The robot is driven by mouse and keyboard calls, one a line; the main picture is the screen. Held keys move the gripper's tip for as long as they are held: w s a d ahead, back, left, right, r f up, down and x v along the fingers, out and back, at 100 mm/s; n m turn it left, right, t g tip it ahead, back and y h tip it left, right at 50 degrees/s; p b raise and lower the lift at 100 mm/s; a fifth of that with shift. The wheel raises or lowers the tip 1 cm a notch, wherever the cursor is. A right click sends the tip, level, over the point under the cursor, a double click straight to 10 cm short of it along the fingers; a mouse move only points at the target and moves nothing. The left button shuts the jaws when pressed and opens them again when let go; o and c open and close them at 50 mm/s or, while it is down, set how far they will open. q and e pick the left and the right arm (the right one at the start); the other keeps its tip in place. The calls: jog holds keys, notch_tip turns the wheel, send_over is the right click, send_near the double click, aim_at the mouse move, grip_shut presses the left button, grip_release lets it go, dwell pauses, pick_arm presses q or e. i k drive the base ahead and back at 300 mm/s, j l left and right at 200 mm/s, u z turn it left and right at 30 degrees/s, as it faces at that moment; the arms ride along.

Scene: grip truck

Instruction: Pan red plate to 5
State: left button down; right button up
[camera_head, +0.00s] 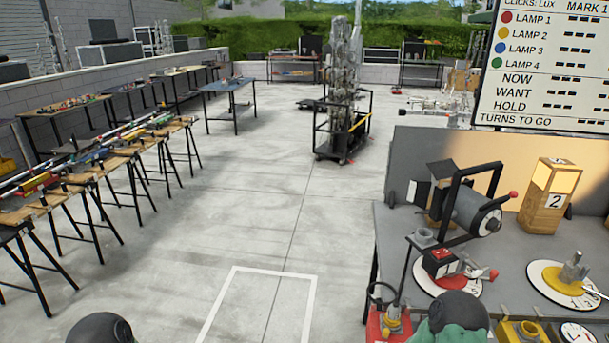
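The red plate (462,291) is a round disc with a red middle and a white marked rim on the grey bench at the right. Its rim numbers are too small to read, so I cannot tell its setting. A black-framed lamp (470,207) stands over it. A red block sits low on the lamp's mount, and a short handle with a red tip (492,275) sticks out to the right. Neither of my grippers can be made out. Dark rounded shapes at the bottom edge look like parts of my arms.
A yellow plate (549,281) with a grey fitting lies right of the red plate. A red-based fixture (375,325) is at the bench's front left. A score board (545,65) hangs above. The floor (250,220) left is clear.

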aim_at(458, 279)
jog(key=z, duration=1.35)
jog(key=j, duration=0.15)
